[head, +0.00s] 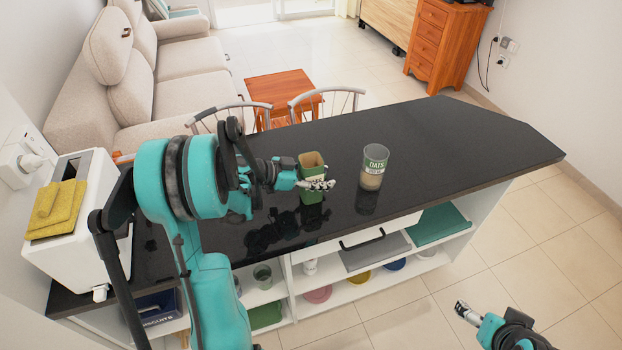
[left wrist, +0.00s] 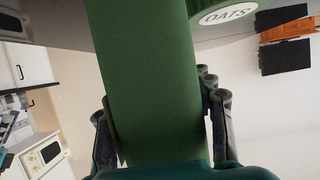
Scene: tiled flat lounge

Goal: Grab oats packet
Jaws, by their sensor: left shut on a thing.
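A tall green box (head: 312,192) with an open tan top stands upright over the dark counter. Its label is partly hidden by my fingers. My left gripper (head: 318,183) is shut on this box from the left. In the left wrist view the green box (left wrist: 148,80) fills the middle between the fingers. I cannot tell whether its base touches the counter. A clear jar (head: 374,168) labelled OATS, with pale contents, stands apart to its right. A green item with a white OATS label (left wrist: 228,12) shows at the wrist view's top. My right gripper (head: 466,312) is low over the floor; its jaw opening is unclear.
The black counter (head: 450,140) is bare to the right of the jar. A white toaster (head: 80,220) with a yellow cloth is at the left end. Chairs (head: 325,100) stand behind the counter. Shelves below hold bowls and boxes.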

